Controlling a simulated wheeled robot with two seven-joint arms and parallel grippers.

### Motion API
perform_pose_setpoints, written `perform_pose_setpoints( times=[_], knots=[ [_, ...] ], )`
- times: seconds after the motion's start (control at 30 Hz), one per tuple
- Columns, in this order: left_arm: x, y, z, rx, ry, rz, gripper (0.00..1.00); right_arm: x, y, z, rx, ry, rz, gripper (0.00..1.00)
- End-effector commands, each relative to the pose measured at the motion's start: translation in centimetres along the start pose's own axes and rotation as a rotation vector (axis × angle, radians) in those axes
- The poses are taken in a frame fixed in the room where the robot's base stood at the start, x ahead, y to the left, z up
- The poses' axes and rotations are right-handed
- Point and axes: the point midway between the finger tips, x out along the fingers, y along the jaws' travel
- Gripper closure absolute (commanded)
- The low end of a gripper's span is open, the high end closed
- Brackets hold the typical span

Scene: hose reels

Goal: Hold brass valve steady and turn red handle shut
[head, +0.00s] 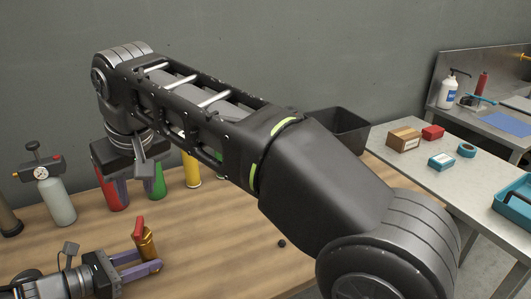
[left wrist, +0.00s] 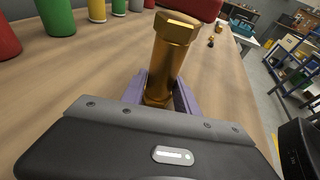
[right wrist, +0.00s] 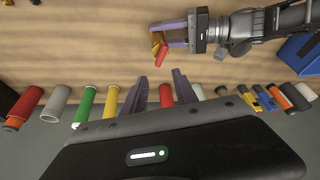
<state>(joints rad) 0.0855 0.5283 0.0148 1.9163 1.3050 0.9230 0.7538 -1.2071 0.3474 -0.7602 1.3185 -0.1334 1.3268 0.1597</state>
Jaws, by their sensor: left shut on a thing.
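The brass valve (head: 148,243) stands roughly upright, slightly tilted, above the wooden bench, with its red handle (head: 139,228) on top. My left gripper (head: 146,268) is shut on the lower part of the brass body. The left wrist view shows the purple fingers on either side of the brass valve (left wrist: 170,60), with the red handle (left wrist: 190,8) cut off at the top edge. My right gripper (right wrist: 158,85) is open and empty, its two fingers apart. In the right wrist view the red handle (right wrist: 164,62) lies beyond the fingertips, not touching them.
Several coloured cylinders, including a green one (right wrist: 85,106) and a yellow one (right wrist: 111,104), stand along the back of the bench. A grey bottle with a gauge (head: 57,198) is at left. A dark bin (head: 343,128) is behind my right arm. The bench front is mostly clear.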

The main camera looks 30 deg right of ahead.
Motion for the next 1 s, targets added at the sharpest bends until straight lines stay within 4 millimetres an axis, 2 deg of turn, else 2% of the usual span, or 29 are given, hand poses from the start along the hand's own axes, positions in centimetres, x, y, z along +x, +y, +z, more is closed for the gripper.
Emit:
perform_pose_setpoints(
  times=[0.03, 0.5, 1.0],
  knots=[
    [0.0, 0.0, 0.1, 0.001, -0.001, 0.000, 0.86, 0.7, 1.6, -0.1, 0.030, -0.002, 0.010, 0.65],
    [0.0, 0.0, 0.1, 0.001, -0.001, 0.000, 0.86, 2.8, 11.5, -1.1, 0.226, 0.043, 0.058, 0.65],
    [0.0, 0.0, 0.1, 0.000, -0.001, 0.000, 0.86, 4.4, 22.2, 0.1, 0.424, 0.090, 0.123, 0.65]
  ],
)
